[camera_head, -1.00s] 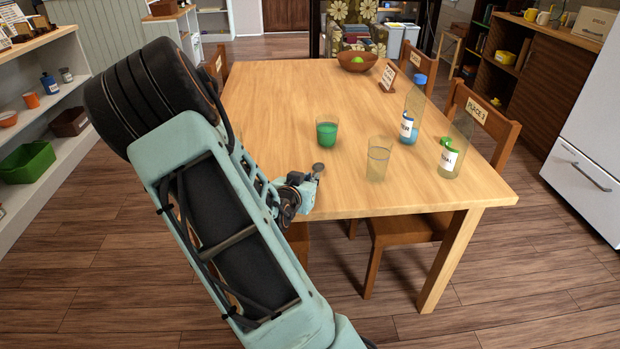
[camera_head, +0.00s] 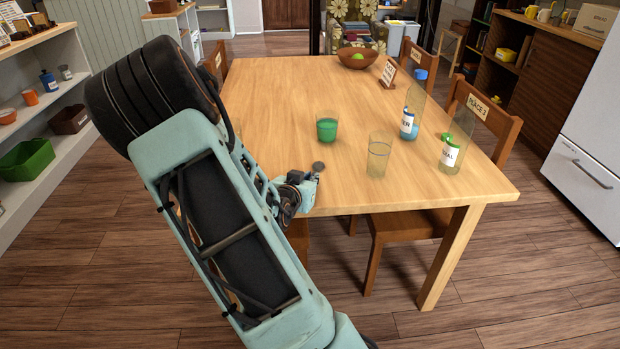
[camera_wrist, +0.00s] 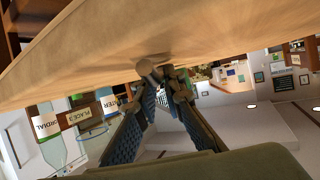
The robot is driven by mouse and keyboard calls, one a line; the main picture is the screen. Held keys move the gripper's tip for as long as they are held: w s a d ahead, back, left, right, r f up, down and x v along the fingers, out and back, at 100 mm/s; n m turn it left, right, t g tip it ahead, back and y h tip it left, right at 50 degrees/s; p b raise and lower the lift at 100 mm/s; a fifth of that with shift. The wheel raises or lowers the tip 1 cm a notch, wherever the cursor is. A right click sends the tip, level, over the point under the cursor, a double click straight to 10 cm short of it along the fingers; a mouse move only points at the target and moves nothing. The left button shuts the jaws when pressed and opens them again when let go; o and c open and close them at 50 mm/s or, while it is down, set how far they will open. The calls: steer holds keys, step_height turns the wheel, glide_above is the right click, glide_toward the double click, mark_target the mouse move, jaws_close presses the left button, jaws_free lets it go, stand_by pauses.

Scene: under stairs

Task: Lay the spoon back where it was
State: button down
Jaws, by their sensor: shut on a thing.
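The spoon shows as a small round grey-brown bowl end (camera_head: 318,166) at the tip of my gripper (camera_head: 308,181), over the near left edge of the wooden table (camera_head: 270,120). In the wrist view, which is upside down, the spoon's rounded end (camera_wrist: 146,67) sticks out past the fingertips (camera_wrist: 162,84), close to the table top. My gripper is shut on the spoon; the handle is mostly hidden by the fingers. I cannot tell whether the spoon touches the table.
A glass of green liquid (camera_head: 327,130) and a clear glass (camera_head: 379,156) stand nearby to the right. Two labelled bottles (camera_head: 408,124) (camera_head: 450,155) stand farther right. A bowl (camera_head: 357,58) and a sign (camera_head: 389,73) are at the far end.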

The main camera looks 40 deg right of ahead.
steer(key=c, duration=2)
jaws_free()
steer(key=shift+o, duration=0.2)
steer(key=v, duration=1.2)
steer(key=shift+f, duration=0.1)
